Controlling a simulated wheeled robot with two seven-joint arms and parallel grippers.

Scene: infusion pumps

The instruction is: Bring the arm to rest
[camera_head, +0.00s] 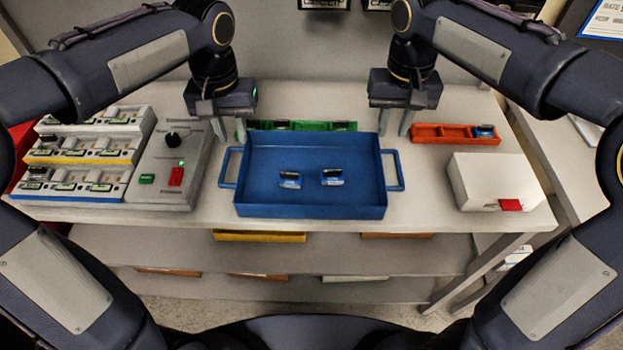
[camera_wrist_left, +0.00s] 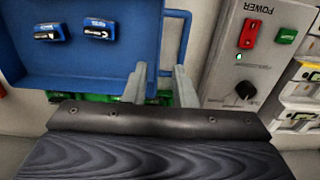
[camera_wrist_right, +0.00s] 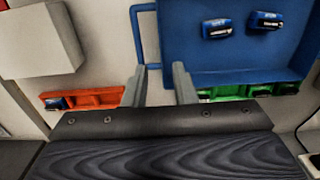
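My left gripper (camera_head: 230,130) hangs pointing down behind the back left corner of the blue tray (camera_head: 312,208). Its two fingers stand apart with nothing between them, as the left wrist view also shows (camera_wrist_left: 160,84). My right gripper (camera_head: 394,123) hangs pointing down near the tray's back right corner, between the tray and the orange bin (camera_head: 428,141). Its fingers are also apart and empty in the right wrist view (camera_wrist_right: 160,84). Two small blue and black items, a left one (camera_head: 289,180) and a right one (camera_head: 332,177), lie apart in the tray.
A grey control box (camera_head: 160,185) with a knob and a lit green light stands left of the tray, beside stacked pump racks (camera_head: 72,180). A green bin (camera_head: 312,126) is behind the tray. A white box (camera_head: 487,178) stands at right. Shelves lie below the table.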

